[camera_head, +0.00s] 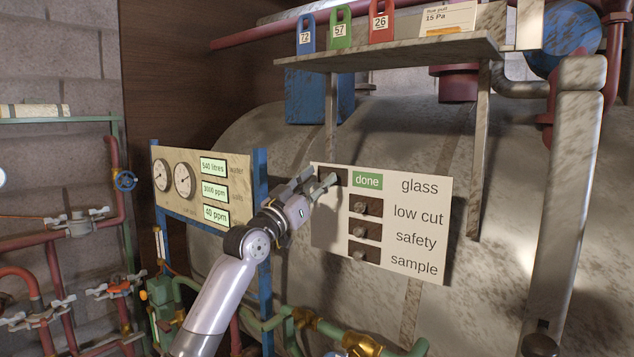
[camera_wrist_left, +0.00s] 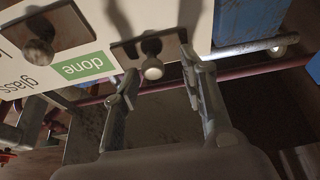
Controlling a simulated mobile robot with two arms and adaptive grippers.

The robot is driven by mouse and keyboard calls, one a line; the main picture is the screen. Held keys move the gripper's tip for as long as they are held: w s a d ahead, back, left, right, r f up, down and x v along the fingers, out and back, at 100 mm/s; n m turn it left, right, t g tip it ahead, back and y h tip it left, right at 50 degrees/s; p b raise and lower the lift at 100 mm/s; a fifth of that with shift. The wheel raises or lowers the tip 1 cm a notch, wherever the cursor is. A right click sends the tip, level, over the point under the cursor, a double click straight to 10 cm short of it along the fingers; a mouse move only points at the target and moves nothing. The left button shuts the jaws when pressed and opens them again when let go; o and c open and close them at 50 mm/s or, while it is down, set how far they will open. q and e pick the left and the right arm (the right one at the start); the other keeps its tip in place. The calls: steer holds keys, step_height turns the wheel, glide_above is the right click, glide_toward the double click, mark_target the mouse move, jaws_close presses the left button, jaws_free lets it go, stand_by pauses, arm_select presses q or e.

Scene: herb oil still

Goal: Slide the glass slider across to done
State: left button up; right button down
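The white panel (camera_head: 430,215) has rows labelled glass, low cut, safety and sample. In the glass row, a dark brown slider plate (camera_head: 339,174) sits left of the green "done" label (camera_head: 367,181), which is uncovered. My left gripper (camera_head: 318,182) is at the panel's upper left, in front of that plate and partly hiding it. In the left wrist view, the plate's round knob (camera_wrist_left: 152,70) is between the fingers of my left gripper (camera_wrist_left: 160,66). The fingers are apart, with a gap visible on both sides of the knob. My right gripper is not in view.
Below the glass row, several other brown sliders with knobs (camera_head: 365,207) are close by. A gauge board (camera_head: 180,205) on a blue post stands left of my arm. A shelf with coloured tags (camera_head: 400,50) overhangs the panel. Pipes and valves (camera_head: 320,328) run below.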

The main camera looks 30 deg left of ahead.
arm_select(q)
steer(key=shift+f, duration=0.1)
steer(key=shift+s+f, duration=0.15)
steer(key=shift+s, duration=0.1)
steer(key=v, duration=1.1)
steer(key=shift+s, duration=0.25)
